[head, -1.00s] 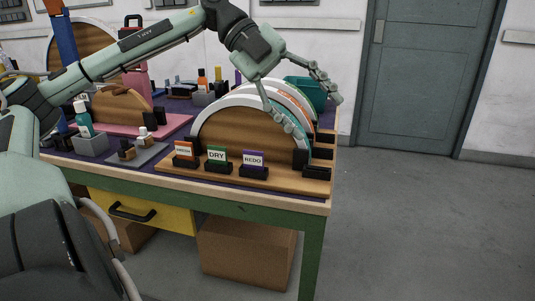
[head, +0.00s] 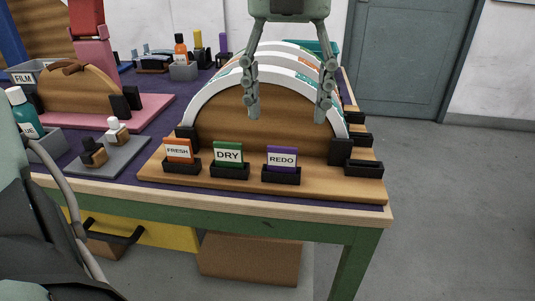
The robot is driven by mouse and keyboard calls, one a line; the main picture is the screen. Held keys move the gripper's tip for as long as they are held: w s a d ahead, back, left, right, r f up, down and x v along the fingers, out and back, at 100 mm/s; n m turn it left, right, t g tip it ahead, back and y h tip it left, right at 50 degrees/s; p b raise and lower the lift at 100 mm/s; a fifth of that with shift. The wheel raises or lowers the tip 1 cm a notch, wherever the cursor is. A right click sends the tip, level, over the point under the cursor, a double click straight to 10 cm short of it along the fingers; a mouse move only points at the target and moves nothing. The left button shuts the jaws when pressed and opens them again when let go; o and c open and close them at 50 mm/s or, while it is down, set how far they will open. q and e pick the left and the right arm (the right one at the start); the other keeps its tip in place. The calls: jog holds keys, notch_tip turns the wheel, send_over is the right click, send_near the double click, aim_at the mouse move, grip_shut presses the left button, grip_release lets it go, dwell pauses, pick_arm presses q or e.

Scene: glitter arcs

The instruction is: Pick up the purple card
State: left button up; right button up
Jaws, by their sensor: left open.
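The purple card (head: 282,158), marked REDO, stands upright in a small black holder (head: 281,175) at the front right of the wooden base (head: 240,186). To its left stand a green DRY card (head: 228,154) and an orange FRESH card (head: 178,150), each in its own black holder. My left gripper (head: 288,116) comes down from the top with its two fingers wide apart and empty. It appears above and behind the purple card, in front of the wooden arch, apart from the card. My right gripper does not show.
White-rimmed wooden arches (head: 264,118) stand in a row behind the cards. Black blocks (head: 340,150) flank the front arch. A grey tray (head: 105,155) with small bottles lies to the left. The floor right of the table is clear.

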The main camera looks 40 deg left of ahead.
aim_at(283, 147)
pick_arm(q)
jog(key=shift+s+f, duration=0.1)
jog(key=shift+f, duration=0.3)
notch_tip(283, 147, down, 7)
jog(key=shift+s+a, duration=0.1)
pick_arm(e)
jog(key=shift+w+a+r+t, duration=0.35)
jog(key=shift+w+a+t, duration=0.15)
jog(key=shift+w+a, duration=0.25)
pick_arm(q)
jog(key=shift+c, duration=0.2)
jog(key=c, duration=0.9)
